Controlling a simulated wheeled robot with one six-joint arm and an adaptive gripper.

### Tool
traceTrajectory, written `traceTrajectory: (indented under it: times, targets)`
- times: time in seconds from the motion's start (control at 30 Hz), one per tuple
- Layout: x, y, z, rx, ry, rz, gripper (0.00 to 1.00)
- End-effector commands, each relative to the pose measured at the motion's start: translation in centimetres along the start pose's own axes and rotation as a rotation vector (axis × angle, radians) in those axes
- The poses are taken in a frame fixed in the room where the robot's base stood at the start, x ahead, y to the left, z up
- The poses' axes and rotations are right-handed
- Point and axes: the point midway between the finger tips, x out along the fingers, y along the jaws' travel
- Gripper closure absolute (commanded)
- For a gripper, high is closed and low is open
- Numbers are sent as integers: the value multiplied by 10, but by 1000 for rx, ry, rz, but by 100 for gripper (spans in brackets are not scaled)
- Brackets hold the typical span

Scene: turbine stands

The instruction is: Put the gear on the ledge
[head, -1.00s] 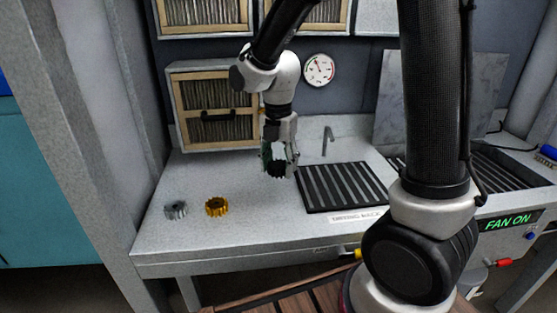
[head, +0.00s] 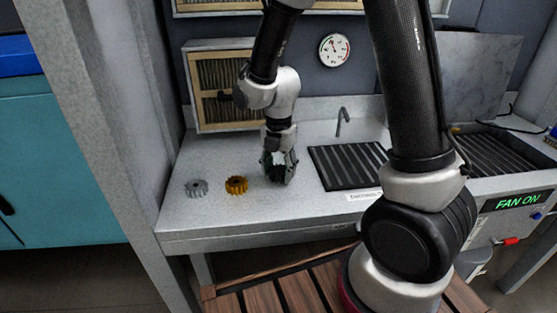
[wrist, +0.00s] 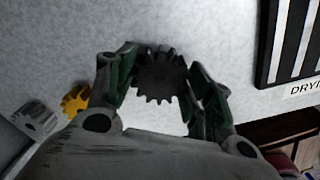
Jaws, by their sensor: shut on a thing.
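My gripper (head: 279,172) is shut on a dark, almost black gear (wrist: 161,77), with a finger on either side of it. In the head view the gripper hangs low over the speckled grey ledge (head: 215,222), just right of a gold gear (head: 236,185). I cannot tell whether the dark gear touches the surface. A grey gear (head: 196,188) lies left of the gold one. Both loose gears also show at the left of the wrist view, gold (wrist: 75,100) and grey (wrist: 36,121).
A black slatted drying rack (head: 348,167) is set to the right of my gripper. A wood-framed filter panel (head: 222,90) and a small tap (head: 342,122) stand behind. The ledge in front of the gears is clear up to its front edge.

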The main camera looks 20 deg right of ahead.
Motion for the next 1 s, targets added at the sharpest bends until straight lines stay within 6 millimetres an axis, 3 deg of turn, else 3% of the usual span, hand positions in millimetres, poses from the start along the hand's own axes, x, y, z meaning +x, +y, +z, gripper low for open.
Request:
traceTrajectory:
  times: [0.9, 0.93, 1.0]
  targets:
    - [13, 0, 0, 0, 0, 0, 91]
    - [13, 0, 0, 0, 0, 0, 46]
    - [13, 0, 0, 0, 0, 0, 33]
